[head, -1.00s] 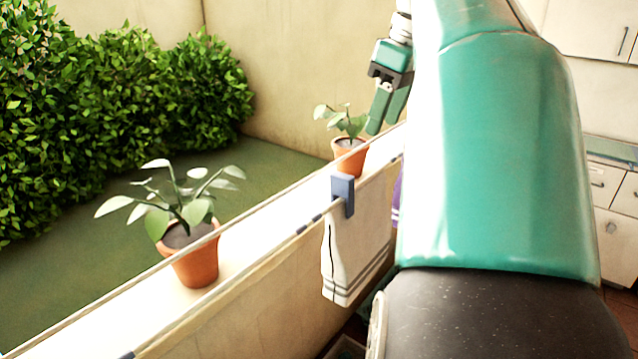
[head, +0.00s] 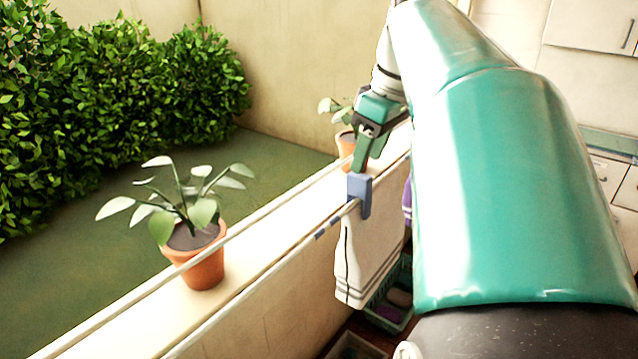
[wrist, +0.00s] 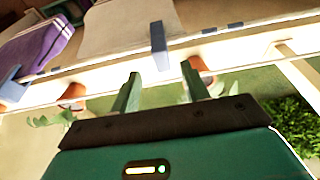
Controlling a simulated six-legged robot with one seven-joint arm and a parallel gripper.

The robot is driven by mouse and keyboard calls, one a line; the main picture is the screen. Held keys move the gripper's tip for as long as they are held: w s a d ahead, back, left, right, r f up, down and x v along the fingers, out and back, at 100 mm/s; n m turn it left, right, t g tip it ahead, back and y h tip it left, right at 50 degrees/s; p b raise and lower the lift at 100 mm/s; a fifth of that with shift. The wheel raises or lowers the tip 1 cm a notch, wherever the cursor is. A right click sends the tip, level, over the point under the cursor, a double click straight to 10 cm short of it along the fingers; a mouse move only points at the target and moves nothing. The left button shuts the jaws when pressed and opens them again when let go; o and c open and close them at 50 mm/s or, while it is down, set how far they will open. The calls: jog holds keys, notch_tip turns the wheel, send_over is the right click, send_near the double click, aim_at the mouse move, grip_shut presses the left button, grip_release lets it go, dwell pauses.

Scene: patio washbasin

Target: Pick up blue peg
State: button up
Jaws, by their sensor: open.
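The blue peg (head: 360,192) is clipped over the line, at the top edge of a hanging white cloth (head: 362,255) with dark stripes. In the wrist view the blue peg (wrist: 159,46) stands just beyond my gripper, in line with the gap between the fingers. My gripper (head: 362,168) is just above the peg in the head view, and part of it hides the far potted plant. In the wrist view my gripper (wrist: 161,80) is open, with nothing between its two green fingers.
A potted plant (head: 205,268) stands on the pale ledge (head: 255,262) at left; another pot (head: 346,145) is behind my gripper. A purple cloth (wrist: 38,42) hangs nearby with another blue peg (wrist: 12,84). A basket with items (head: 392,300) is below the cloth.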

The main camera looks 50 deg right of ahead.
aim_at(360, 177)
jog(key=shift+x, duration=2.7)
jog(key=shift+s+a, duration=0.1)
jog(key=shift+a, duration=0.05)
grip_shut()
